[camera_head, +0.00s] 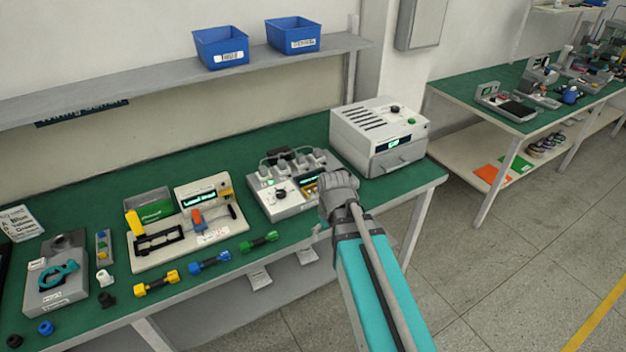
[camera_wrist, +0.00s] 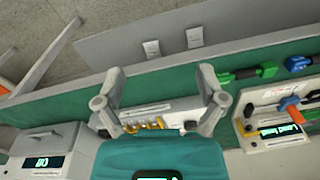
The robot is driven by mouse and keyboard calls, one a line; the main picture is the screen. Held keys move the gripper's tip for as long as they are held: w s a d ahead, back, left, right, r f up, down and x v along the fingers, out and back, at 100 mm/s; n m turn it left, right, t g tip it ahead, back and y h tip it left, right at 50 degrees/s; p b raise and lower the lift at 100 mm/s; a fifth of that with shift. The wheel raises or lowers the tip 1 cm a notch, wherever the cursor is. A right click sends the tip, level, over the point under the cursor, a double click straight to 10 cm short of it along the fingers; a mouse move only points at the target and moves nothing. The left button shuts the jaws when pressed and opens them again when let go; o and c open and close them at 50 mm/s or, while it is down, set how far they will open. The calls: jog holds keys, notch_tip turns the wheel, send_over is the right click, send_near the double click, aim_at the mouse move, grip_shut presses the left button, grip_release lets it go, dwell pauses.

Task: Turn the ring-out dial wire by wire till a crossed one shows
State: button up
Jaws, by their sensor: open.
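The grey-white ring-out tester (camera_head: 287,200) stands on the green bench mat, with a dark dial knob (camera_head: 281,193) on a pale round plate at its left front. A small lit green display sits by the knob, and another dark display and yellow parts lie further right. My gripper (camera_head: 338,195) is at the tester's right end in the head view and hides part of it. In the wrist view my gripper (camera_wrist: 160,95) has its fingers spread, nothing between them held. The tester (camera_wrist: 160,114) shows beyond them, partly covered by my teal wrist; the knob is not clear there. The display text is unreadable.
A white box with a drawer (camera_head: 381,137) stands right of the tester. A cream wiring board (camera_head: 190,243) stands to the left. Green (camera_head: 259,242), blue (camera_head: 210,262) and yellow (camera_head: 157,284) connectors lie along the front edge. Blue bins (camera_head: 221,48) are on the shelf.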

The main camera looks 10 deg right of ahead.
jog(key=shift+m+g+h, duration=0.3)
jog(key=shift+m, duration=0.4)
jog(key=s, duration=0.2)
jog(key=s+d, duration=0.1)
jog(key=s, duration=0.1)
jog(key=shift+s, duration=0.15)
jog(key=shift+c, duration=0.3)
